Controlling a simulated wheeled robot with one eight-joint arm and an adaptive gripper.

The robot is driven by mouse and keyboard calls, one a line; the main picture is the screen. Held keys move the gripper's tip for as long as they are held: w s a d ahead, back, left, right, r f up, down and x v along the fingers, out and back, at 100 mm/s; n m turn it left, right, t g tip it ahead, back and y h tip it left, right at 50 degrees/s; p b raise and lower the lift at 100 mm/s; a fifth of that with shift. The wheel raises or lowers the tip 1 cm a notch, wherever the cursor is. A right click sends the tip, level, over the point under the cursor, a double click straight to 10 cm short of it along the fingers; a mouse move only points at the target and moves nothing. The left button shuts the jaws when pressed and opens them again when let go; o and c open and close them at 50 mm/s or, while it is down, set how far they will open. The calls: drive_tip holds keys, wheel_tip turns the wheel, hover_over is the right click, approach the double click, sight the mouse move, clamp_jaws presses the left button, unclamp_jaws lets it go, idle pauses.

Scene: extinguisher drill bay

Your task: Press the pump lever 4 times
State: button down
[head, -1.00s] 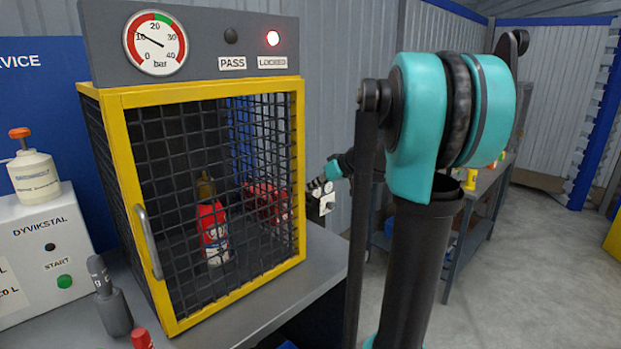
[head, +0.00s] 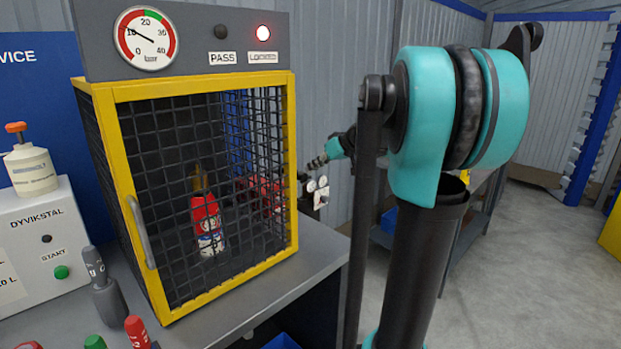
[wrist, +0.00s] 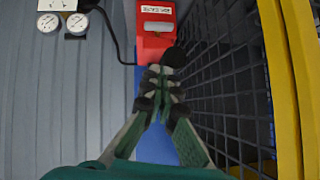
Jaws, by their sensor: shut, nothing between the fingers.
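In the wrist view my gripper (wrist: 172,72) is shut, with its fingertips right by a black knob (wrist: 174,56). The knob sits beside a red pump body (wrist: 156,22) with a pale label; it looks like the end of the pump lever, but the rest of the lever is hidden. I cannot tell whether the fingertips touch it. In the head view my gripper (head: 318,162) is small, just right of the yellow-framed mesh cage (head: 294,160). A red shape (head: 262,195), possibly the pump, shows through the mesh. The pressure gauge (head: 146,38) reads about 10 bar.
A red extinguisher (head: 206,222) stands inside the closed cage. The LOCKED lamp (head: 263,33) is lit red; the PASS lamp (head: 221,32) is dark. Two small dials (wrist: 62,22) are on the wall side. The cage mesh runs close along my gripper's right in the wrist view.

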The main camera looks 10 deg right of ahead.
drive_tip(key=v, duration=0.7)
drive_tip(key=shift+s+d, duration=0.3)
drive_tip(key=shift+r, duration=0.1)
